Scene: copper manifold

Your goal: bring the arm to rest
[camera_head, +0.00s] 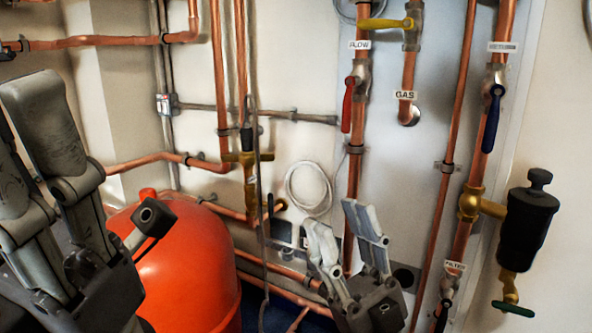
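My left gripper (18,125) is large at the left edge, in front of a red-orange tank. Its two grey fingers point up and stand apart; one tip is cut off by the picture edge. My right gripper (336,220) is at the lower middle, fingers up, in front of the pipe wall. Its fingers are apart with nothing between them. Neither gripper holds anything that I can see. Most of both arms is out of view.
The red-orange tank (190,265) stands lower left. Copper pipes run over the wall, with a red lever (348,105), a yellow lever (386,23) and a blue lever (491,118). A black air vent (527,225) juts out at right. A white cable coil (308,188) hangs mid-wall.

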